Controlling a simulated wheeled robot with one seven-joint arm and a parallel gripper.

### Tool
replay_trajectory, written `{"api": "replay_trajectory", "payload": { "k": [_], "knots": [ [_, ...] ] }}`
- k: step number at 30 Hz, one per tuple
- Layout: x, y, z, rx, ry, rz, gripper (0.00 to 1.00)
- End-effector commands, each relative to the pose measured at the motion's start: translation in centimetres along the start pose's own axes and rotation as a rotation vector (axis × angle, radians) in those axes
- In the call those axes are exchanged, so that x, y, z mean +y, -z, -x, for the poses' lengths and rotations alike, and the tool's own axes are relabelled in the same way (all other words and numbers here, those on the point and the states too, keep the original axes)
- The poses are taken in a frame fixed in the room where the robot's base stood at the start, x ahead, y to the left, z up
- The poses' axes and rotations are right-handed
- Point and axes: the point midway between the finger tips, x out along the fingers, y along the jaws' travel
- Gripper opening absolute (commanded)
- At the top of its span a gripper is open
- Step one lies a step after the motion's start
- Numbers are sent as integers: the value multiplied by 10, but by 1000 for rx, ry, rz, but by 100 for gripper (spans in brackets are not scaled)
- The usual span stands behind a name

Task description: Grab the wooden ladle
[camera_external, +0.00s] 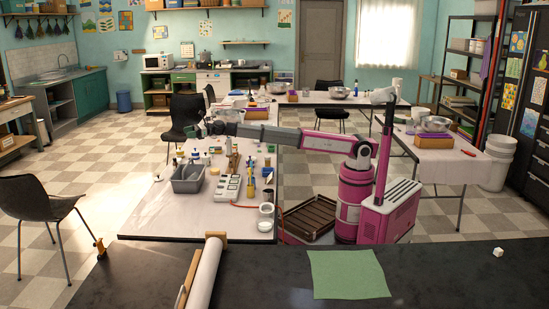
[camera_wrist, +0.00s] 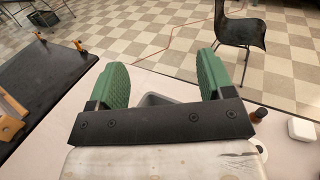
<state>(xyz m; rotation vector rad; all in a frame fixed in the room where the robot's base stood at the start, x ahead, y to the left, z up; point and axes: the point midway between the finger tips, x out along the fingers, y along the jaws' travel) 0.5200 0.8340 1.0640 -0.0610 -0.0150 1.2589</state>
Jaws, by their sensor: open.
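I cannot make out the wooden ladle for certain in either view. A small brown, wood-coloured shape (camera_external: 234,162) stands among the items on the white-covered table (camera_external: 150,214), but it is too small to identify. My gripper (camera_external: 197,131) is at the end of my outstretched arm, above the far left part of that table. In the wrist view my gripper (camera_wrist: 163,72) has its two green fingers wide apart, with nothing between them. Part of the grey bin (camera_wrist: 155,99) shows between and below the fingers.
The grey bin (camera_external: 187,180), a white tray with round wells (camera_external: 228,187), several bottles and a white jar (camera_external: 265,211) crowd the table. Its front left is clear. A black chair (camera_wrist: 238,32) stands beyond the table. A dark counter (camera_wrist: 45,85) is at left.

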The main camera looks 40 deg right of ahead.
Motion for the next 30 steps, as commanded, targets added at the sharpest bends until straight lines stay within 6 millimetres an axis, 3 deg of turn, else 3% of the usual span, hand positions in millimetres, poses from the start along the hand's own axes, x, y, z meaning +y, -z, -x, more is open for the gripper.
{"api": "replay_trajectory", "payload": {
  "k": [8, 11, 17, 23, 30],
  "knots": [
    [-50, 23, 6, 155, -7, 309, 74],
    [-78, 35, 12, 244, -12, 455, 74],
    [-162, 67, 40, 527, -34, 816, 74],
    [-265, 94, 96, 909, -77, 1143, 74],
    [-388, 98, 195, 1448, -158, 1397, 74]
  ]
}}
